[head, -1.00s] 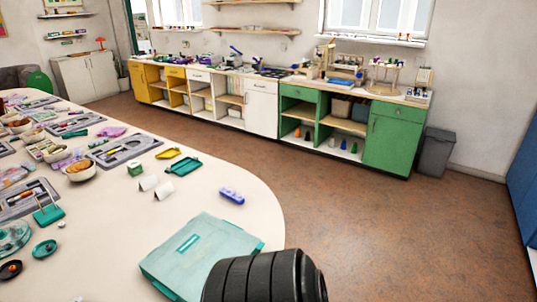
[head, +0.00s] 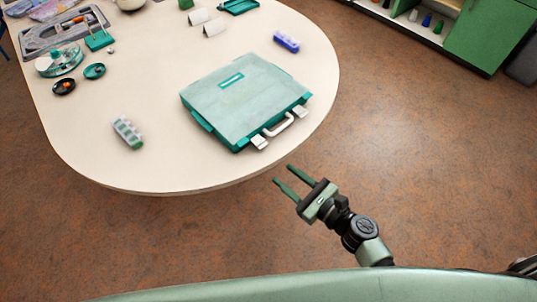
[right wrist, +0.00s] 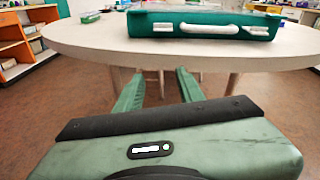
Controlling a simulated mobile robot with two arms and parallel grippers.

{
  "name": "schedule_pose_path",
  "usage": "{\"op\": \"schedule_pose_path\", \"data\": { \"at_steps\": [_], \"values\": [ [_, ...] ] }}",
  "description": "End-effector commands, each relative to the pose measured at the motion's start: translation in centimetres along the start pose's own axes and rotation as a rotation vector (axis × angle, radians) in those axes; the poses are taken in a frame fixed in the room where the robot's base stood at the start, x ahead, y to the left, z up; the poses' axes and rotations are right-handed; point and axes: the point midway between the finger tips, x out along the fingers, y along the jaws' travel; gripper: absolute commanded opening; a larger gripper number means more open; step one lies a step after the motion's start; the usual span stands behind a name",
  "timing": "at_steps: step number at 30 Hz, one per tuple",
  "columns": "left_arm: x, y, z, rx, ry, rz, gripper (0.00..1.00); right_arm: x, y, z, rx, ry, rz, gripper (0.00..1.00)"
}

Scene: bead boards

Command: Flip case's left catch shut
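The teal case (head: 235,105) lies closed-looking near the table's rounded edge. Its front side bears a white handle (head: 279,125) between two white catches. The left catch (head: 259,142) and the right catch (head: 300,111) both show in the head view. In the right wrist view the case front (right wrist: 140,27) is ahead, with the left catch (right wrist: 163,27) left of the handle (right wrist: 208,29). I cannot tell surely whether the left catch is up or down. My right gripper (head: 282,173) is open and empty, off the table edge, apart from the case and pointing towards it. My left gripper is not in view.
The white table (head: 165,165) is clear just left of the case, apart from a grey-green pill-box-like item (head: 128,133). A blue-purple item (head: 286,42) lies behind the case. Small dishes and trays stand at the far left. Open floor surrounds the table's end.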

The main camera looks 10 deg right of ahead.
Motion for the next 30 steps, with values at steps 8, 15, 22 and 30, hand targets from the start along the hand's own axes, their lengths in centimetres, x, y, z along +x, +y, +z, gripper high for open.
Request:
{"op": "schedule_pose_path", "data": {
  "at_steps": [8, 15, 22, 30],
  "values": [
    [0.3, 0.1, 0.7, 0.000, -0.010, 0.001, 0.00, 1.2, -0.8, 4.8, 0.177, -0.126, -0.005, 0.38],
    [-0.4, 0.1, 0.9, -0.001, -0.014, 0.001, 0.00, 5.1, -0.9, 5.2, 0.174, -0.125, -0.005, 0.38],
    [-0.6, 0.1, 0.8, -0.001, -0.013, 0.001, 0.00, 7.5, -0.9, 5.3, 0.173, -0.122, -0.006, 0.38],
    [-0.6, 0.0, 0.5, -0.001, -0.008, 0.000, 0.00, 7.8, -0.8, 5.3, 0.172, -0.121, -0.005, 0.38]
  ]
}}
